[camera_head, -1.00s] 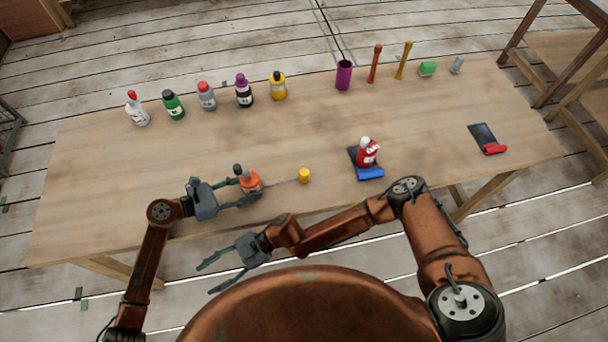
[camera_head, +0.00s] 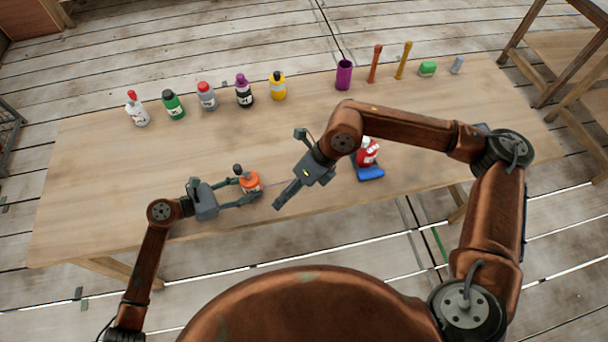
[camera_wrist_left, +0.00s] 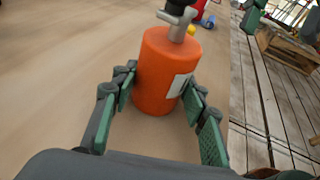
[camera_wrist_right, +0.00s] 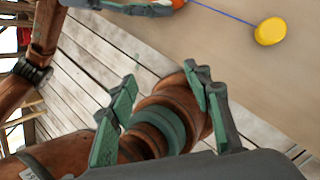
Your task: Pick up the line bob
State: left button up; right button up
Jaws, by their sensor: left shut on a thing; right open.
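The line bob (camera_wrist_right: 270,31), a small yellow cylinder, stands on the table in the right wrist view. A thin blue line runs from it to an orange chalk-line bottle (camera_head: 250,183). In the head view my right arm hides the bob; a bit of yellow shows past the bottle in the left wrist view (camera_wrist_left: 191,30). My left gripper (camera_wrist_left: 158,85) is shut on the orange bottle (camera_wrist_left: 164,75), its fingers on either side. My right gripper (camera_head: 289,168) is open and empty, over the table to the right of the bottle; the bob lies beyond its fingertips.
A red bottle (camera_head: 366,155) with a blue item (camera_head: 370,173) stands just right of my right gripper, partly behind my arm. Several bottles line the back left, with a purple cup (camera_head: 344,76) and upright sticks at the back right. The table's left part is clear.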

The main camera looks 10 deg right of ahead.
jog(key=w+d+r+t+h, duration=0.2)
jog(key=w+d+t+h, duration=0.15)
jog(key=w+d, duration=0.55)
jog(key=f, duration=0.5)
jog(key=shift+w+f, duration=0.3)
jog(key=shift+f, duration=0.1)
jog(key=shift+a+x, duration=0.2)
jog(key=shift+x, duration=1.25)
jog(key=shift+a+x, duration=0.2)
jog(key=shift+x, duration=1.25)
jog(key=shift+s, duration=0.1)
jog(key=shift+t, duration=0.25)
jog(key=shift+c, duration=0.4)
jog(key=c, duration=1)
